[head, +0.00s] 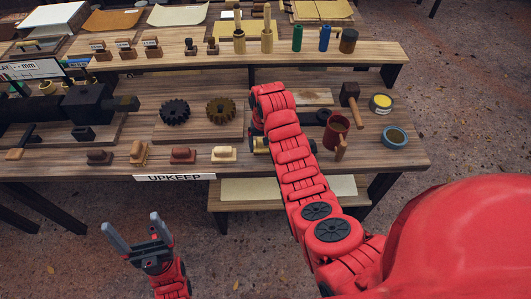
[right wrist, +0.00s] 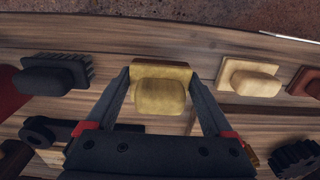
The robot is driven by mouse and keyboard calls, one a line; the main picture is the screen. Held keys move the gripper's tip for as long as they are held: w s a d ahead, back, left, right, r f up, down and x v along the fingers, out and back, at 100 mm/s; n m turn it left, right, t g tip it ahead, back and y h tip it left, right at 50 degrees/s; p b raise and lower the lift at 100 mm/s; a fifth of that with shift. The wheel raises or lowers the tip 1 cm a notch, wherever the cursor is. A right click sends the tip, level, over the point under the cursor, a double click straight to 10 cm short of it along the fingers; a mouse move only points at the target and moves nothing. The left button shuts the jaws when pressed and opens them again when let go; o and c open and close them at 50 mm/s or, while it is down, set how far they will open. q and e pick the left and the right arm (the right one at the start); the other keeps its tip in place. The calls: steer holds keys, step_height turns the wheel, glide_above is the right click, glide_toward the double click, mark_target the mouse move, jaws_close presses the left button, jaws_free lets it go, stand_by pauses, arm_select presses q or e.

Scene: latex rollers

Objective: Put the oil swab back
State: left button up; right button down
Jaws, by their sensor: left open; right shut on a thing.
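The oil swab appears to be the tan-yellow block with a rounded grip (right wrist: 160,97) in the right wrist view. My right gripper (right wrist: 159,80) is shut on it, one dark finger on each side. In the head view a small yellowish part of it (head: 260,145) shows beside my red right arm, near the table's front edge. The arm hides most of that gripper. I cannot tell whether the swab touches the wood. My left gripper (head: 137,229) is open and empty, low in front of the table.
A cream block (head: 224,154) and a red-brown block (head: 182,154) stand left of the swab. A black brush (right wrist: 55,75) shows in the right wrist view. A red mug (head: 336,131), a yellow tin (head: 381,103) and a blue-grey tin (head: 395,137) stand right of my arm. A raised shelf (head: 330,55) runs behind.

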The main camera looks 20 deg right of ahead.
mark_target(266, 149)
steer(key=shift+w+d+r, duration=0.15)
steer(key=shift+w+d, duration=0.25)
steer(key=shift+d, duration=0.2)
steer(key=shift+f+p, duration=1.1)
steer(key=shift+f, duration=0.6)
steer(key=shift+w+f, duration=0.1)
